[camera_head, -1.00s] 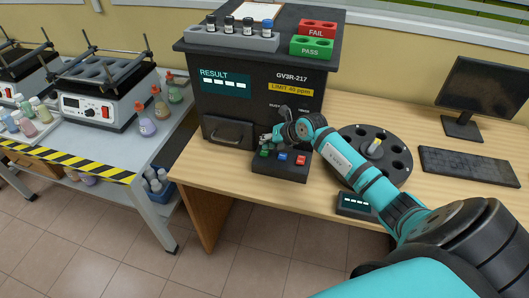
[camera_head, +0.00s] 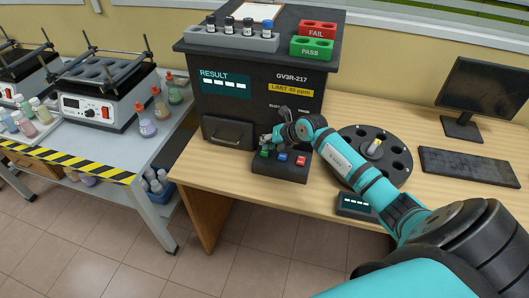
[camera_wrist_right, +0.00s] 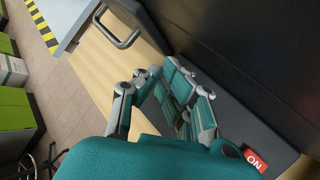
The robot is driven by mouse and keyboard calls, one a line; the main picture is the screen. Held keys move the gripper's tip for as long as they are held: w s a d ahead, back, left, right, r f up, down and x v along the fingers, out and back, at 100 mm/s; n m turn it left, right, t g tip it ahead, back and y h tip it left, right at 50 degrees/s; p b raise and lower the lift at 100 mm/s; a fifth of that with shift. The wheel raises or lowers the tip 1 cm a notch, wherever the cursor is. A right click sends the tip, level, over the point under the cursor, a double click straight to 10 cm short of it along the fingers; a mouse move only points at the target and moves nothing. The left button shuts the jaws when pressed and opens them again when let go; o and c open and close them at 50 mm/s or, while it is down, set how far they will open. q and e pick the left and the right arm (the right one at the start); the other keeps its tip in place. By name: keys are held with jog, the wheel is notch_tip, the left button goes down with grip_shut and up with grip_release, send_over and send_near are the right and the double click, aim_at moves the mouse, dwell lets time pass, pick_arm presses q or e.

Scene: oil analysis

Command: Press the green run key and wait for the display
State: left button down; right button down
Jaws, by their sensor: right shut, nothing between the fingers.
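The key panel (camera_head: 281,173) is a dark box on the wooden table in front of the analyser. It carries a green key (camera_head: 264,154), a blue key (camera_head: 283,157) and a red key (camera_head: 301,160). My right gripper (camera_head: 265,140) is shut and empty, with its fingertips just over the green key; I cannot tell whether they touch it. In the right wrist view the fingers (camera_wrist_right: 180,110) hide the green key, and the red key (camera_wrist_right: 255,159) reads ON. The analyser's RESULT display (camera_head: 224,84) shows only dashes. My left gripper is not in view.
The analyser (camera_head: 300,105) has a closed drawer (camera_head: 228,131); several vials stand in a rack (camera_head: 233,39) on top, beside red FAIL (camera_head: 318,28) and green PASS (camera_head: 312,47) racks. A round carousel (camera_head: 395,148) and a small display (camera_head: 356,203) lie right, near my arm.

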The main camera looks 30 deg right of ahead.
aim_at(266, 151)
jog(key=shift+f, duration=0.15)
jog(key=shift+f, duration=0.3)
jog(key=shift+f+b, duration=0.4)
jog(key=shift+f, duration=0.15)
dwell(0.8)
jog(key=shift+r, duration=0.1)
jog(key=shift+r+p, duration=0.85)
jog(key=shift+p, duration=0.1)
notch_tip(266, 151, up, 5)
jog(key=p, duration=0.4)
jog(key=shift+r+p, duration=0.1)
jog(key=shift+p, duration=0.3)
